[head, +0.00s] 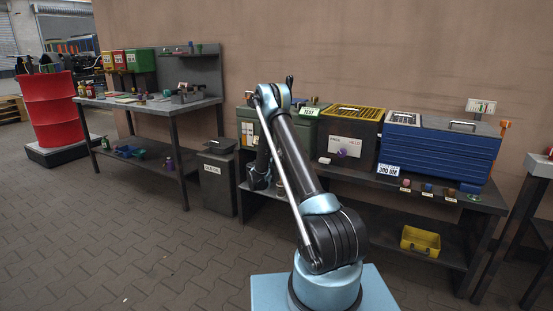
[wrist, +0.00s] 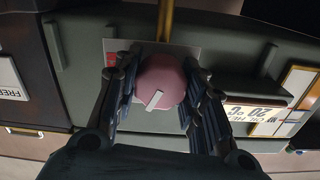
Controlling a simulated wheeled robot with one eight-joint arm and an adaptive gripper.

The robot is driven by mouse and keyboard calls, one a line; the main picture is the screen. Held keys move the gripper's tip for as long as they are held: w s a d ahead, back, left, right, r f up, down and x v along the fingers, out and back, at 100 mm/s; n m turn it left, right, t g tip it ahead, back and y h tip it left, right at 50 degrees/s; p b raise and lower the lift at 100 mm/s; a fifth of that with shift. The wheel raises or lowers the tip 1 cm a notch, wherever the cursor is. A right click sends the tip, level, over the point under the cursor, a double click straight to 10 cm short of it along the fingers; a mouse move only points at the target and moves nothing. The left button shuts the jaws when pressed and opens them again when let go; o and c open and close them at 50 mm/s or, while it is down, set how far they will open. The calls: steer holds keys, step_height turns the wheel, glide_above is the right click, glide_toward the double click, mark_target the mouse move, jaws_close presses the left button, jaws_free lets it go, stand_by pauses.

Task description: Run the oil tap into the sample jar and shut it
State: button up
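A round dull-pink knob (wrist: 161,82) with a white pointer mark sits on the front of a dark green box (wrist: 230,45) in the wrist view. The pointer is tilted. My gripper (wrist: 162,62) has a finger on each side of the knob, and both appear to touch its sides. A brass-coloured pipe or bar (wrist: 165,18) runs from the knob to the top edge of the picture. In the head view the green box (head: 303,133) is partly behind my arm, and my gripper is mostly hidden there. I cannot make out the sample jar or any oil.
A yellow-topped dark box (head: 347,137) and a blue drawer case (head: 440,150) stand right of the green box on the bench. Small coloured caps (head: 427,187) line the bench's front edge. A yellow bin (head: 420,241) is on the lower shelf.

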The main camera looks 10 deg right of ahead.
steer(key=shift+a+n, duration=0.1)
steer(key=shift+n, duration=2.3)
steer(key=shift+w, duration=0.1)
steer(key=o, duration=1.1)
steer(key=v, duration=1.2)
